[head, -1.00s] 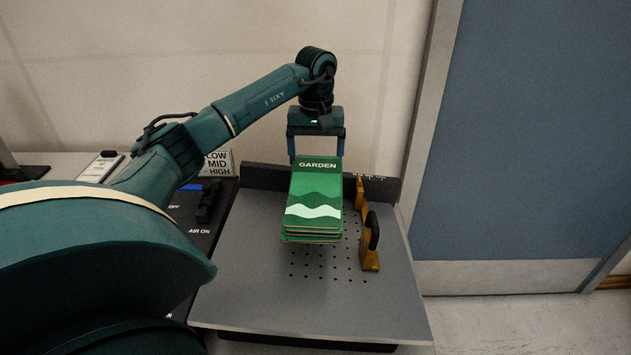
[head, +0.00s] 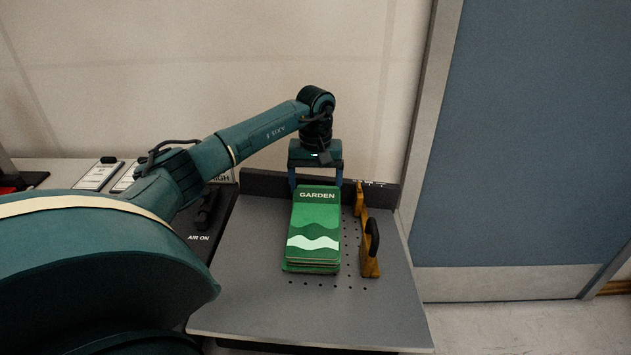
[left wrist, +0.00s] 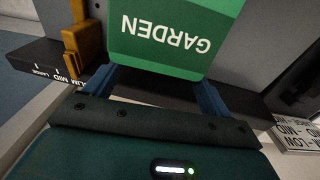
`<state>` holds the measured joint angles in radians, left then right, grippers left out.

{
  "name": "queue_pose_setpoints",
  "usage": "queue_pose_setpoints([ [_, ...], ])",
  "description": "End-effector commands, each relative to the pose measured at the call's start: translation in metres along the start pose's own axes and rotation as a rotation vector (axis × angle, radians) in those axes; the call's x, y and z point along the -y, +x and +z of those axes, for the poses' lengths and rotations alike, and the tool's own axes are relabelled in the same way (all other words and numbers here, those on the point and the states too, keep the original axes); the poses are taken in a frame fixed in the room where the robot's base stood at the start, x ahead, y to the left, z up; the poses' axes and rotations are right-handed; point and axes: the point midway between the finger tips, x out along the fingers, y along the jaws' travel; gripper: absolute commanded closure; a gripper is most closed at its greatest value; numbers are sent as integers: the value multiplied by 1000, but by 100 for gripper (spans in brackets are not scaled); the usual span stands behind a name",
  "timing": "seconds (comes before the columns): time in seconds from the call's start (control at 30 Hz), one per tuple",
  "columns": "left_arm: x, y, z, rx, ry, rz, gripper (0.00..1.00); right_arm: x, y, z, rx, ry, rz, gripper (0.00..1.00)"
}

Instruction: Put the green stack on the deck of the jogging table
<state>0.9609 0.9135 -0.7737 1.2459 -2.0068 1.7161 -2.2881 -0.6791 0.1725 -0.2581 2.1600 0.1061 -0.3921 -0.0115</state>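The green stack (head: 314,228), its top sheet printed GARDEN, is over the grey perforated deck (head: 250,290) of the jogging table. My left gripper (head: 316,184) has its two blue fingers at the far end of the stack, one on each side. Whether the stack's underside touches the deck is hidden. My right gripper is not in view.
A yellow side guide with a black knob (head: 370,248) stands just right of the stack. A dark back fence (head: 262,184) runs along the deck's far edge. A control panel (head: 205,215) lies left of the deck. The near deck is clear.

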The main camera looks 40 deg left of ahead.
Motion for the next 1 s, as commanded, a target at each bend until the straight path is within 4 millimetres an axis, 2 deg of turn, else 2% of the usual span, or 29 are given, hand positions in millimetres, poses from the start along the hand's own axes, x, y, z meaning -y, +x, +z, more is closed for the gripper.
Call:
queue_pose_setpoints([
  [0.03, 0, 0, 0, -1, 0, 0, 13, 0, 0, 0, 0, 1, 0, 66],
  [0.2, 0, 0, 0, 0, 0, 0, 0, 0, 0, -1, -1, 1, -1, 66],
  [0.43, 0, -2, 0, -1, 0, 1, 0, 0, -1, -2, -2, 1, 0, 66],
  [0.57, 0, -12, -1, -3, 0, 3, 0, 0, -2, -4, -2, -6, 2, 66],
  [0.67, -1, -28, -1, -5, 0, 4, 0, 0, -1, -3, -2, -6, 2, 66],
  [1.0, 0, -101, -1, -4, 0, 3, 0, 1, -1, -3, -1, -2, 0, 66],
])
